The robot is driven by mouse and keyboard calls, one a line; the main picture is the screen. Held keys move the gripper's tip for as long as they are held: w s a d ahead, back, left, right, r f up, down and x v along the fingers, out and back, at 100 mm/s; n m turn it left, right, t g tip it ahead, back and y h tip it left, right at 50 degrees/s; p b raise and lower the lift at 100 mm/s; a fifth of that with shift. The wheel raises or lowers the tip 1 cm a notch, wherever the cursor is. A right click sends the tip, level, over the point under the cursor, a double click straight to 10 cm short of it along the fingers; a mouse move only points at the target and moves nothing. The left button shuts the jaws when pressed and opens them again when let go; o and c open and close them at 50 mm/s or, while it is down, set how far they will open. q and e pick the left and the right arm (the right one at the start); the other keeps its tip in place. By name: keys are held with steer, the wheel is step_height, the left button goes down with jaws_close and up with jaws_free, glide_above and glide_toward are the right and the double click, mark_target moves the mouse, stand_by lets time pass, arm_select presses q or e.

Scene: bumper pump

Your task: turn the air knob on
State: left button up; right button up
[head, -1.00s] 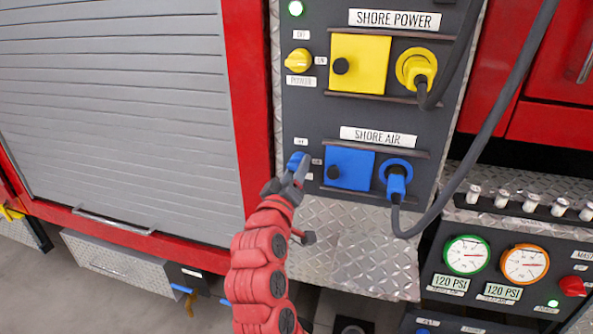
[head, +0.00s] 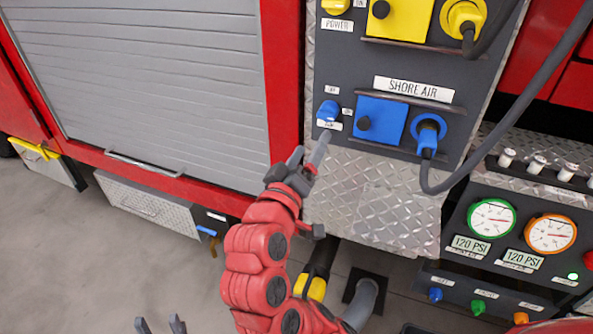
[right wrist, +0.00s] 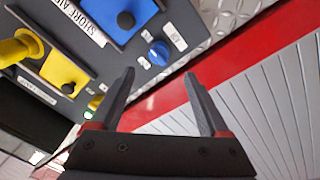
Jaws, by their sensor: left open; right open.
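The blue air knob (head: 328,111) is on the dark panel, left of the blue square cover (head: 379,121) and under the SHORE AIR label (head: 413,90). Small white labels surround it; I cannot tell which one it points at. My right gripper (head: 300,163) is open and empty, below and left of the knob, apart from it. In the right wrist view the knob (right wrist: 158,53) is beyond the open fingertips (right wrist: 158,78), with nothing between them. My left gripper (head: 160,324) is open at the bottom edge of the head view, far from the panel.
A blue plug (head: 428,140) with a hanging grey cable is right of the cover. Yellow power fittings (head: 405,15) are above. A grey roller shutter (head: 150,90) in a red frame is at left. Gauges (head: 492,219) are at lower right. Diamond plate (head: 370,195) lies below the panel.

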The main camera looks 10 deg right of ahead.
steer(key=v, duration=0.7)
